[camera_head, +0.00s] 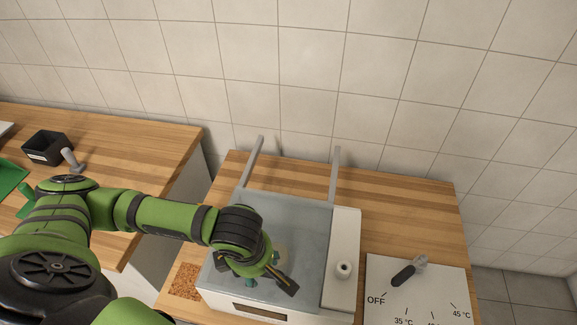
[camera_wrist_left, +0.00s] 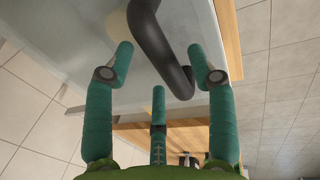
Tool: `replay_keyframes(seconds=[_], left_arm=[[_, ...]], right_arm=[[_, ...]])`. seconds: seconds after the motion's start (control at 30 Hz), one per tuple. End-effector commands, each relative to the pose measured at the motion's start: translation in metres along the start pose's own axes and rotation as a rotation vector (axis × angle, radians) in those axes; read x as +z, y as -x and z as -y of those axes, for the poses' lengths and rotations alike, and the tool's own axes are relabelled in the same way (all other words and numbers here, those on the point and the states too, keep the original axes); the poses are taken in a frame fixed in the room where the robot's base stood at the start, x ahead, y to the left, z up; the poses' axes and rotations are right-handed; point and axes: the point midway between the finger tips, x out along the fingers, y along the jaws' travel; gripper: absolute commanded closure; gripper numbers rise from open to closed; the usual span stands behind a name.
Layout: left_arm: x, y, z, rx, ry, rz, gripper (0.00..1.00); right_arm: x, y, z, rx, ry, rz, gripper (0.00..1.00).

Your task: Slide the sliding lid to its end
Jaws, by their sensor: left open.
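The sliding lid (camera_head: 305,222) is a grey flat plate on top of a white box (camera_head: 240,304) in the head view. It also shows as a pale grey surface in the left wrist view (camera_wrist_left: 60,35). A black bent handle (camera_wrist_left: 158,48) stands at the lid in the wrist view; its dark end (camera_head: 286,286) shows below my gripper in the head view. My left gripper (camera_head: 262,277) is over the front part of the lid. Its green fingers (camera_wrist_left: 160,75) are spread open around the handle, with no clear grip on it. My right gripper is not in view.
Two grey rails (camera_head: 253,161) (camera_head: 335,173) stick out behind the box. A white strip with a round knob (camera_head: 344,269) lies along its right side. A white dial panel (camera_head: 417,290) with a black lever stands at right. A black bin (camera_head: 47,148) sits on the left counter.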

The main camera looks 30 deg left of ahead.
Motion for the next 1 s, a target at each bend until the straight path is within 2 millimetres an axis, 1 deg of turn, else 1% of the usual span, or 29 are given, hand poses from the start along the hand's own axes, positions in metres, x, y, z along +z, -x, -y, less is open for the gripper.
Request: replay_keyframes(seconds=[0.63, 0.9, 1.0], left_arm=[[0.0, 0.049, -0.001, 0.003, 0.0, 0.002, 0.44], [0.0, 0.07, -0.002, 0.002, 0.0, 0.001, 0.44], [0.0, 0.072, -0.001, 0.002, 0.0, 0.001, 0.44]], right_arm=[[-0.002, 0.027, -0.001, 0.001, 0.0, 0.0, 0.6], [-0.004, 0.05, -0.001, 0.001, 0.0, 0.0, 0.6], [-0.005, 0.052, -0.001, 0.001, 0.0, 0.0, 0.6]])
